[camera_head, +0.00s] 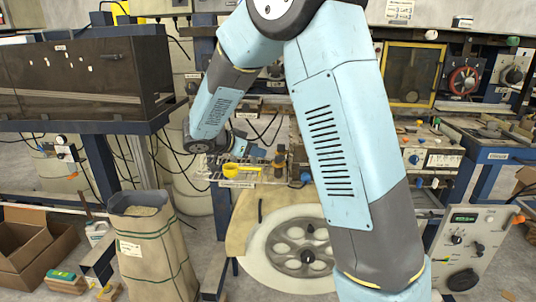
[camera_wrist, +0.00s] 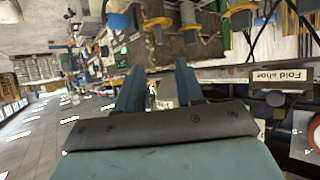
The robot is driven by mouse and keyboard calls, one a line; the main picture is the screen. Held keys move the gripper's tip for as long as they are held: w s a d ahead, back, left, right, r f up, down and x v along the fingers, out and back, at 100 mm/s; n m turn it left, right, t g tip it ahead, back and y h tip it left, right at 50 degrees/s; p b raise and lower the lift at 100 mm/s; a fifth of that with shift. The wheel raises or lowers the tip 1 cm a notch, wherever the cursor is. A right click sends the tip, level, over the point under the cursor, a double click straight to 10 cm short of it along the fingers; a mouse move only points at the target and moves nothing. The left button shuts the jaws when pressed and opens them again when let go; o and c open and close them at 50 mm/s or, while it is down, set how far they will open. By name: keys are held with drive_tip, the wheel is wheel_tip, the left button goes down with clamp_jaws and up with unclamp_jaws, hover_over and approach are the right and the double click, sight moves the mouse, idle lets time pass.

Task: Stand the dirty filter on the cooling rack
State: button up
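My gripper (camera_wrist: 158,76) shows in the wrist view with its two blue fingers apart. No object is clearly held between them; only background shows through the gap. In the head view my arm reaches down over the workbench (camera_head: 237,184) left of centre, and the gripper's fingers are hard to make out there. I cannot pick out the dirty filter or the cooling rack with certainty in either view. My arm hides much of the middle of the head view.
The bench holds a yellow scoop-like item (camera_head: 240,168) and small parts. A plate labelled "Fold shoe" (camera_wrist: 275,75) is right of the fingers. A tall sack (camera_head: 150,250), cardboard box (camera_head: 32,240) and large spoked reel (camera_head: 285,245) stand in front; a dark cabinet (camera_head: 75,80) is left.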

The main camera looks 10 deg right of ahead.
drive_tip(key=s+d+r+n+g+y, duration=0.2)
drive_tip(key=s+d+r, duration=0.2)
drive_tip(key=s, duration=0.4)
drive_tip(key=s+d+r+n+g+y, duration=0.15)
drive_tip(key=s+d+r, duration=0.25)
drive_tip(key=s, duration=0.4)
drive_tip(key=s+d+r+n+t+y, duration=0.1)
drive_tip(key=s+n+y, duration=0.6)
drive_tip(key=s, duration=1)
drive_tip(key=shift+s+d+r+n+t, duration=0.25)
drive_tip(key=shift+r+n+t, duration=0.4)
drive_tip(key=shift+n+t, duration=0.5)
drive_tip(key=shift+w+a, duration=0.1)
